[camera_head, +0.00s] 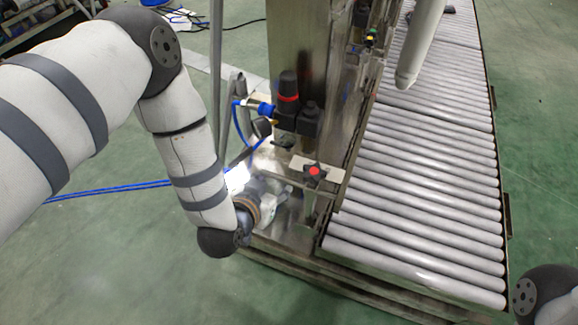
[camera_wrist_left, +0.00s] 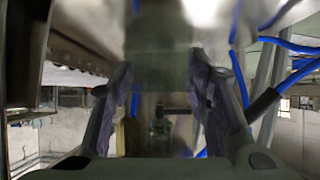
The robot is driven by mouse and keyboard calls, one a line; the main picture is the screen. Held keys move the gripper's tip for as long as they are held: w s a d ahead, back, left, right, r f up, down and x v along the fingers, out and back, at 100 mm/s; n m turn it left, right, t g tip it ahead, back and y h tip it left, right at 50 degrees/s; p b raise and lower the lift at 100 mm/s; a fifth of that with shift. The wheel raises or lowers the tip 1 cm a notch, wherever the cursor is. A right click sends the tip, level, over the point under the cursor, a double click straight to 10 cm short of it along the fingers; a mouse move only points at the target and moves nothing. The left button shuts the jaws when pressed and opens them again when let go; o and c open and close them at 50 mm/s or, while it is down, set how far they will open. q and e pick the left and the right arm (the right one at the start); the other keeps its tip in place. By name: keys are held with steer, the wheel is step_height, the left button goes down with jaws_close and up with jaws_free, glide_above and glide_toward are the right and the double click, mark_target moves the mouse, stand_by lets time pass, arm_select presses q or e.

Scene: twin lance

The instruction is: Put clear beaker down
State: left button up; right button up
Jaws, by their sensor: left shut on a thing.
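My left gripper (camera_head: 278,197) reaches down beside the steel machine post in the head view, low near the machine's base ledge. In the left wrist view its two fingers (camera_wrist_left: 163,110) stand either side of a see-through, greenish shape, the clear beaker (camera_wrist_left: 160,70), and are shut on it. The beaker is blurred and its rim and base cannot be made out. In the head view I cannot pick the beaker out from the gripper and shiny metal. My right gripper is out of view.
A roller conveyor (camera_head: 415,215) runs along the right. The steel post (camera_head: 297,45) carries a black regulator with a red ring (camera_head: 288,95) and a red-centred knob (camera_head: 315,171) close to my left gripper. Blue hoses (camera_head: 110,189) pass behind my left arm. Green floor is open at lower left.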

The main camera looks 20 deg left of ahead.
arm_select(q)
steer(key=w+b, duration=0.1)
steer(key=w, duration=0.2)
steer(key=w+f, duration=0.1)
steer(key=w, duration=0.2)
steer(key=w+b, duration=0.1)
steer(key=w, duration=0.2)
steer(key=shift+d+f+b, duration=0.15)
steer(key=shift+d+b, duration=0.05)
steer(key=shift+b, duration=0.15)
steer(key=shift+f, duration=0.25)
steer(key=shift+r, duration=0.1)
steer(key=o, duration=1.2)
steer(key=shift+c, duration=0.2)
